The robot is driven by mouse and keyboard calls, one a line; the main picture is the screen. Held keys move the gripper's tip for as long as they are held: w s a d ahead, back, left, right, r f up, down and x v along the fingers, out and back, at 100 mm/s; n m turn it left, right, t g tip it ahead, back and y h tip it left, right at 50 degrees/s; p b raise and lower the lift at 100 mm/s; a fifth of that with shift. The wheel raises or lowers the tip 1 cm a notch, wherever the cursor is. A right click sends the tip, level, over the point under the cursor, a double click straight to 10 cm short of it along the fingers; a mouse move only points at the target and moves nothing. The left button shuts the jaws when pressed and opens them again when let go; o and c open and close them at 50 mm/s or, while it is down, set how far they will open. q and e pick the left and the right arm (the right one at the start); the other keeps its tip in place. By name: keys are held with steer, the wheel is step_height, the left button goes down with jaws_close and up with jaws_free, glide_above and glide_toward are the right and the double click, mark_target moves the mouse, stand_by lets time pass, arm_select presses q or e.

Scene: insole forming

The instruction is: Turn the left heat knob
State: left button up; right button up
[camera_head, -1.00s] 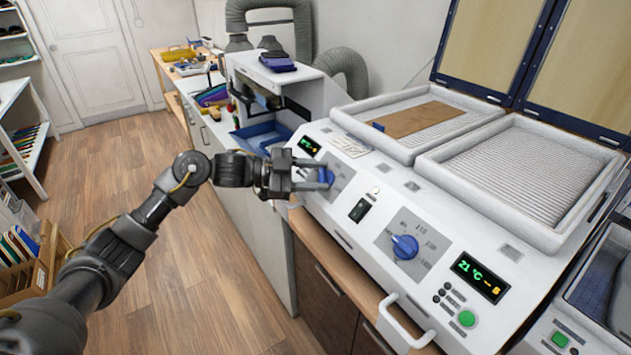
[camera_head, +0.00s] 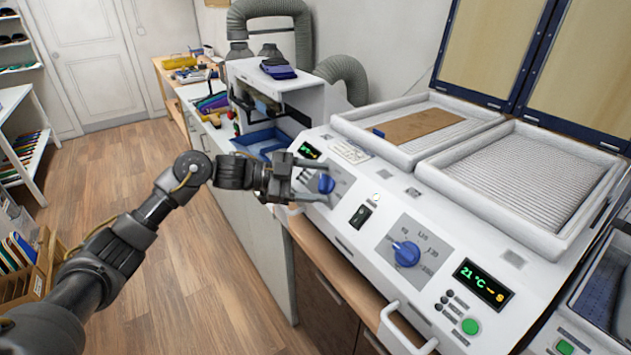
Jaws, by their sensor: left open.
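The left heat knob (camera_head: 326,184) is a blue round knob on a grey dial plate, on the sloped front panel of the white machine (camera_head: 385,222). My left gripper (camera_head: 317,181) comes in from the left with its jaws open. One finger lies above the knob and one below it. The knob shows between the fingertips; I cannot tell whether either finger touches it. A second blue knob (camera_head: 406,253) is on a dial plate further right. My right gripper is not in view.
A black switch (camera_head: 361,216) sits between the two dials. A temperature display (camera_head: 482,284) and a green button (camera_head: 470,326) are at the right. A white handle (camera_head: 400,330) sticks out in front. A brown sheet (camera_head: 418,126) lies in the left tray.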

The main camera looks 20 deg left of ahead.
arm_select(q)
steer(key=shift+s+a, duration=0.15)
steer(key=shift+a, duration=0.25)
steer(key=b+v, duration=0.4)
steer(key=v, duration=0.6)
